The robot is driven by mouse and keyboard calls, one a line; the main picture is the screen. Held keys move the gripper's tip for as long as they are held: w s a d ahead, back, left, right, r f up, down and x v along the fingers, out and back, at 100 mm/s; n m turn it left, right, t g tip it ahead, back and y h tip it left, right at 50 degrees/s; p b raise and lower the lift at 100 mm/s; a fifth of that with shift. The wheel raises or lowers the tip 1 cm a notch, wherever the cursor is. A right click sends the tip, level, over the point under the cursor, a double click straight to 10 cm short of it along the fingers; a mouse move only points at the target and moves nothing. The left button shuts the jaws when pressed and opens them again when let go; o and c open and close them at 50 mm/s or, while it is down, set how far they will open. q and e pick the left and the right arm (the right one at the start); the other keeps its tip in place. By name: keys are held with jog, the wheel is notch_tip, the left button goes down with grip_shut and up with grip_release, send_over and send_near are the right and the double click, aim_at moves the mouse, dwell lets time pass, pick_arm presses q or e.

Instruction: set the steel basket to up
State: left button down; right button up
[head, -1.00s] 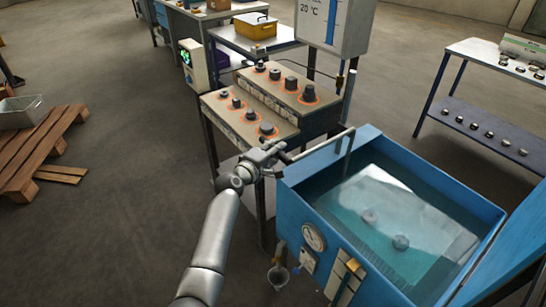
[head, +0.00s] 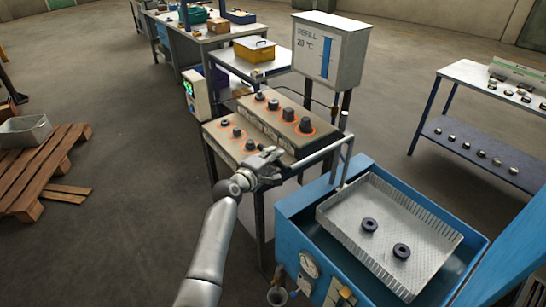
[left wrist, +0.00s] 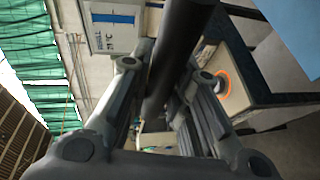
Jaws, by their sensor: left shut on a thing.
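The steel basket (head: 385,212) is a perforated metal tray at the top of the blue tank (head: 312,206), raised clear of the water, with two dark rings (head: 401,251) lying in it. A bent grey handle bar (head: 318,157) runs from the basket's left side up and over to the left. My left gripper (head: 270,163) is shut on the end of this handle, left of the tank. In the left wrist view, the dark bar (left wrist: 180,45) passes between the fingers (left wrist: 158,92). My right gripper does not show.
A stepped stand (head: 270,115) with several dark parts in orange rings stands just behind the left gripper. A refill box (head: 330,50) stands behind the tank. A blue panel (head: 515,250) rises at the tank's right.

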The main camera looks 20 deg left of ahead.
pick_arm(q)
jog(key=shift+w+a+r, duration=0.1)
jog(key=shift+w+r, duration=0.05)
jog(key=shift+r, duration=0.4)
jog(key=c, duration=1.6)
grip_release()
jog(key=shift+f, duration=0.25)
jog(key=v, duration=1.2)
jog(key=shift+f, duration=0.15)
